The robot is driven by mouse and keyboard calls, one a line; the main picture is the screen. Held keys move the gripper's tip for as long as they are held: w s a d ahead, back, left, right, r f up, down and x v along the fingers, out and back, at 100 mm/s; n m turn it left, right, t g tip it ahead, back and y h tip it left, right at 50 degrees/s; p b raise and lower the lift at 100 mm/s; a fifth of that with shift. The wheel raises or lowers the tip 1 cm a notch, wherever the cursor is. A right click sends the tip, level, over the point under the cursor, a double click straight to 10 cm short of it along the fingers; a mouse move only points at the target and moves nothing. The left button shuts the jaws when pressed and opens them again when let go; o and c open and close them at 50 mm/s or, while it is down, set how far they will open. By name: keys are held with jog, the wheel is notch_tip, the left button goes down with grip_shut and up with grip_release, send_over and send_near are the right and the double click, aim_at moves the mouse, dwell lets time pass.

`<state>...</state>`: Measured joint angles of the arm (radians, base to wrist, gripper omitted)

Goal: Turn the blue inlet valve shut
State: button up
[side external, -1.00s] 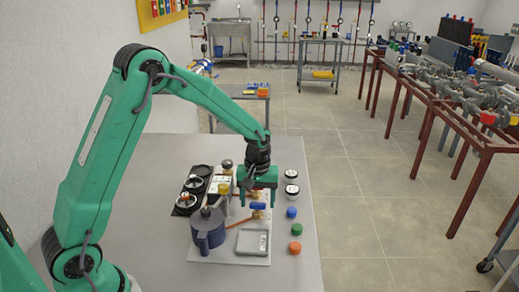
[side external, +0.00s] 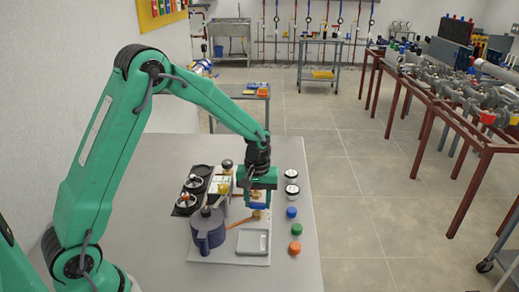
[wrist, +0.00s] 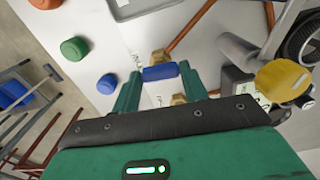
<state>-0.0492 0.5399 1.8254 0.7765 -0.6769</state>
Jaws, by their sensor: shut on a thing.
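The blue inlet valve handle (wrist: 160,72) shows in the wrist view as a short bar between my two green fingertips. My gripper (wrist: 159,75) is shut on it, with one finger at each end of the bar. Brass fittings of the valve (wrist: 160,56) show on either side of the handle. In the side view my gripper (side external: 258,202) is down over the board, and the blue handle (side external: 257,206) is mostly hidden by the fingers. A copper pipe (side external: 238,222) runs from the valve toward the blue-grey pot (side external: 207,230).
A grey tray (side external: 254,254) lies in front of the valve. Blue (side external: 291,212), green (side external: 296,229) and orange (side external: 295,247) caps stand to the right. A yellow round knob (wrist: 284,80) is close to my right finger in the wrist view.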

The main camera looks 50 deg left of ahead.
jog(key=m, duration=0.8)
jog(key=shift+m, duration=0.4)
jog(key=m, duration=0.4)
jog(key=shift+m, duration=0.3)
jog(key=shift+r+m, duration=0.1)
jog(key=shift+m, duration=1.9)
jog(key=o, duration=1)
jog(key=shift+r, duration=0.1)
